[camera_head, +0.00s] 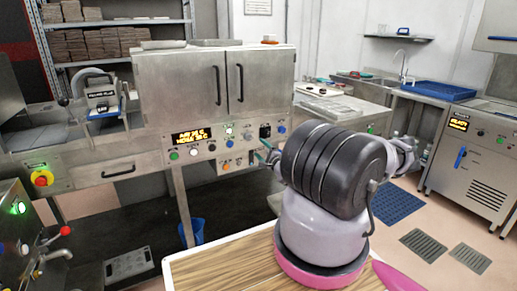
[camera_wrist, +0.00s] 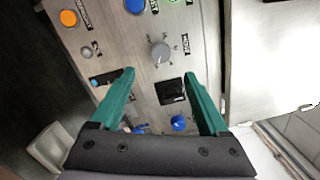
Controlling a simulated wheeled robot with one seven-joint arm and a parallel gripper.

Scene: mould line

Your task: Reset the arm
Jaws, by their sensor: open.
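My gripper (camera_wrist: 159,74) is open and empty, with its two green fingers spread over a control panel (camera_wrist: 115,45). Between the fingers, the wrist view shows a black rocker switch (camera_wrist: 170,91) and, just past the tips, a grey rotary knob (camera_wrist: 159,50). Nothing is held. In the head view my arm rises at the right of centre and hides most of the gripper. Whether the fingers touch the panel cannot be told.
The panel carries a lit amber display (camera_head: 194,136) and several buttons, among them an orange button (camera_wrist: 68,18) and a blue button (camera_wrist: 179,123). A red emergency stop (camera_head: 41,179) is at the left. A sink counter (camera_head: 365,88) and blue floor mat (camera_head: 397,204) are at the right.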

